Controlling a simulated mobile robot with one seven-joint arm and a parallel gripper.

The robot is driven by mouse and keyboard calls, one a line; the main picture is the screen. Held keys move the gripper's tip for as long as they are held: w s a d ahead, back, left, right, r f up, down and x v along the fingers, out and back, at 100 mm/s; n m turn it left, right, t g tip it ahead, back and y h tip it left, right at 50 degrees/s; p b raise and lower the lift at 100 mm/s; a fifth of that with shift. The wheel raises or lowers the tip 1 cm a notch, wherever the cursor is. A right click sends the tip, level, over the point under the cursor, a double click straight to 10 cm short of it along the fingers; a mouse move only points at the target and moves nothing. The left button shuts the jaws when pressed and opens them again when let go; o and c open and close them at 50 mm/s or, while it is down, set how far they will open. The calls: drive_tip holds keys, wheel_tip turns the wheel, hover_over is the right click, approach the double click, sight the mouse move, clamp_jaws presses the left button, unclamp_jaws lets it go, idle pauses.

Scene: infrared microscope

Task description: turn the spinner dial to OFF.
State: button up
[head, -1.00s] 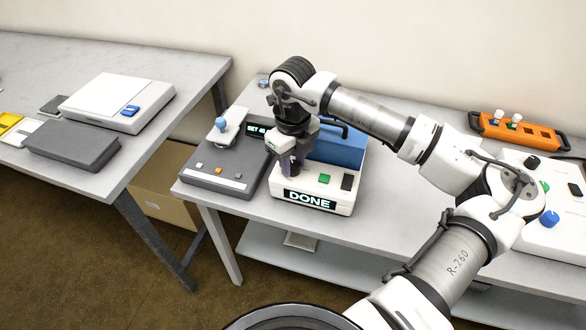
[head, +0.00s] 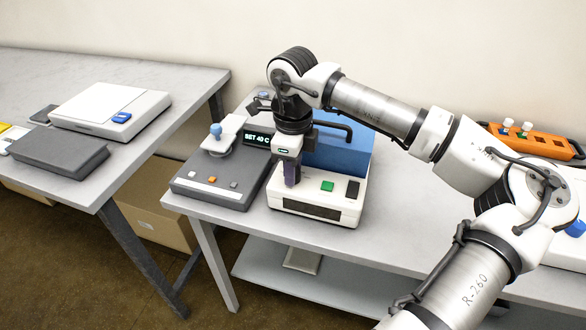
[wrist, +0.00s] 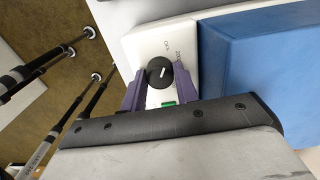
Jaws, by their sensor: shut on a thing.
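The spinner is a white box with a blue lid (head: 342,148), a green button (head: 327,186), a black switch (head: 352,189) and a front display (head: 311,210) that is dark. In the wrist view its black round dial (wrist: 159,72) has a white pointer mark, tilted, and an OFF label (wrist: 152,47) stands at its upper left. Another label to its right is partly hidden by a finger. My gripper (head: 291,180) points down over the box's left part, its purple fingers shut on the dial from both sides (wrist: 159,82). The dial is hidden in the head view.
A grey heater-like unit (head: 212,190) with a SET 40 C display stands directly left of the spinner. An orange rack (head: 535,138) is at the right. Another table (head: 85,185) at the left holds a white device (head: 108,108) and a grey box (head: 60,152).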

drive_tip(key=shift+r, duration=0.1)
drive_tip(key=o, duration=1)
wheel_tip(320, 180, up, 14)
drive_tip(key=shift+f+b, duration=0.1)
drive_tip(key=shift+b, duration=0.4)
drive_tip(key=shift+f, duration=0.1)
